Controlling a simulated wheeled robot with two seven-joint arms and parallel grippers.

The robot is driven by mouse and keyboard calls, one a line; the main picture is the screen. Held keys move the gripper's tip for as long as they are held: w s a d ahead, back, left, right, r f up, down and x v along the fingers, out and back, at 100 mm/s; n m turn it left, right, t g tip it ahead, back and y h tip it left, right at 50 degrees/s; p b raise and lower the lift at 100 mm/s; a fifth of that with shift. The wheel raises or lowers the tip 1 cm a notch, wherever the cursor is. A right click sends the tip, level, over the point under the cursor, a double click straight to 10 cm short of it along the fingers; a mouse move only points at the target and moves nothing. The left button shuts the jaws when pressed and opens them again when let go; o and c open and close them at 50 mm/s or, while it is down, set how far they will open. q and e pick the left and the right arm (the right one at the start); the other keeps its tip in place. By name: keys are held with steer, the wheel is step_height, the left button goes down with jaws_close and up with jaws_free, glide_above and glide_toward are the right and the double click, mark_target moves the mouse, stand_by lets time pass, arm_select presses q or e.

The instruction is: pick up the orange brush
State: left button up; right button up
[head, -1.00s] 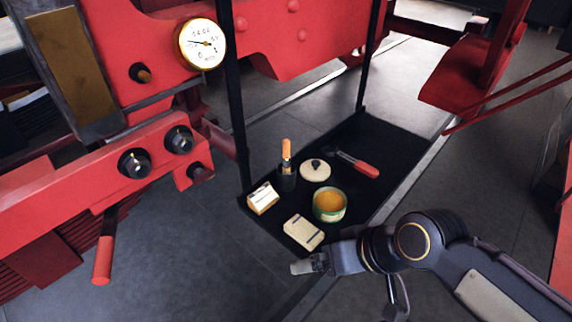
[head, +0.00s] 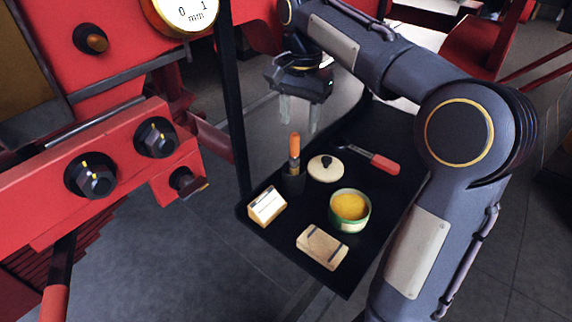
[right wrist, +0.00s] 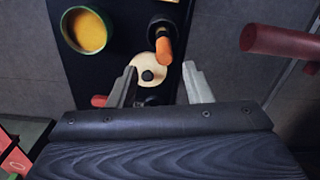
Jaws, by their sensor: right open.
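The orange brush (head: 294,148) stands upright, handle up, in a small dark cup (head: 292,184) on the black tray (head: 262,226). My right gripper (head: 299,122) is open and empty, pointing down above and slightly behind the brush in the head view. In the right wrist view the brush's orange handle (right wrist: 163,50) lies ahead of the open fingers (right wrist: 160,82), apart from them. The dark cup (right wrist: 165,28) shows around its base. My left gripper is not in view.
Near the cup are a cream lid with a black knob (head: 325,168), a green tin of yellow paste (head: 349,210), a red-handled tool (head: 376,160), a white block (head: 267,206) and a tan block (head: 322,248). A black post (head: 234,110) rises at the tray's left edge.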

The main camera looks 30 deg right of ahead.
mark_target(295, 134)
steer(key=shift+w+f, duration=0.2)
steer(key=shift+w, duration=0.1)
steer(key=f, duration=0.5)
steer(key=f+b, duration=0.1)
steer(key=f, duration=0.1)
steer(key=shift+s+a+f, duration=0.1)
steer(key=shift+a+f, duration=0.05)
steer(key=shift+a, duration=0.2)
jaws_close()
